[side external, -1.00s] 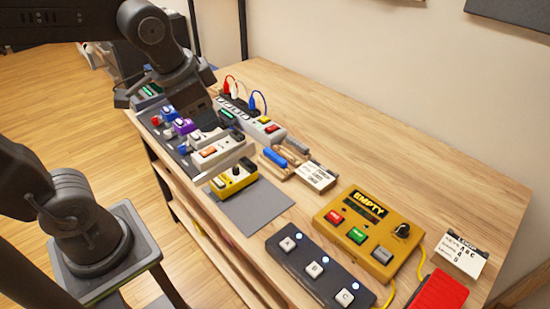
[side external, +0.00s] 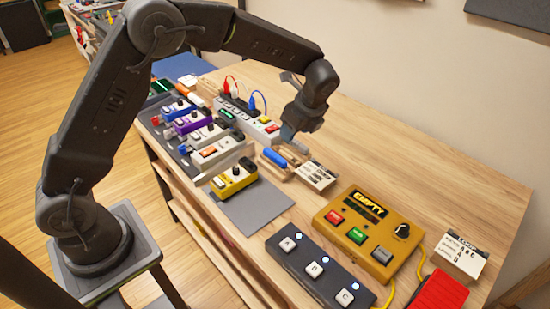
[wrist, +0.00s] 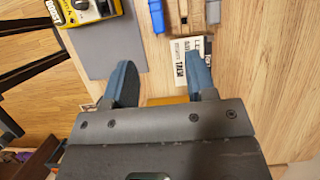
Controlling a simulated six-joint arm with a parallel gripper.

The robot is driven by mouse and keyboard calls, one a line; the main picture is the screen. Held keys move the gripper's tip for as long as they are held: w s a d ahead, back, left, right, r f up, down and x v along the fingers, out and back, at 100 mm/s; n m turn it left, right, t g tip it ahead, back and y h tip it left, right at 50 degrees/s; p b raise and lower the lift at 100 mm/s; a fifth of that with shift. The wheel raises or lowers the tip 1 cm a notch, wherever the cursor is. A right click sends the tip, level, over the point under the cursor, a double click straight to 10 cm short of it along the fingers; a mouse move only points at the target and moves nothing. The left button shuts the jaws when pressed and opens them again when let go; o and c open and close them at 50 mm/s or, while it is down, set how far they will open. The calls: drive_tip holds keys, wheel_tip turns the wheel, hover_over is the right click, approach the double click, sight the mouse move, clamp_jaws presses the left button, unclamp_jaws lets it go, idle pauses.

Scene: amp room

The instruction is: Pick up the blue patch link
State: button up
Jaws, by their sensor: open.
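The blue patch link (side external: 275,157) is a small blue bar lying at the wooden holder (side external: 262,167) in the middle of the table. In the wrist view it shows at the top edge (wrist: 156,17), partly cut off, beyond the fingertips and roughly in line with the gap between them. My gripper (side external: 288,132) is open and points down, just behind the link in the side view. In the wrist view my gripper (wrist: 160,75) has its two blue-padded fingers apart with nothing between them.
Several pedals and a power strip (side external: 235,118) stand left of the holder. A yellow pedal (side external: 234,177) is at the grey mat (side external: 262,208). A paper card (side external: 315,176) is right of the holder. A yellow EMPTY box (side external: 365,240) and dark switch unit (side external: 315,270) are in front.

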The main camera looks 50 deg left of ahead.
hover_over(279, 158)
drive_tip(key=d, duration=0.2)
drive_tip(key=f, duration=0.7)
drive_tip(key=shift+w+d, duration=0.15)
drive_tip(key=shift+w, duration=0.05)
drive_tip(key=shift+s+x, duration=0.2)
drive_tip(key=shift+x, duration=2.45)
drive_tip(key=shift+d, duration=0.1)
drive_tip(key=shift+c, duration=0.4)
clamp_jaws()
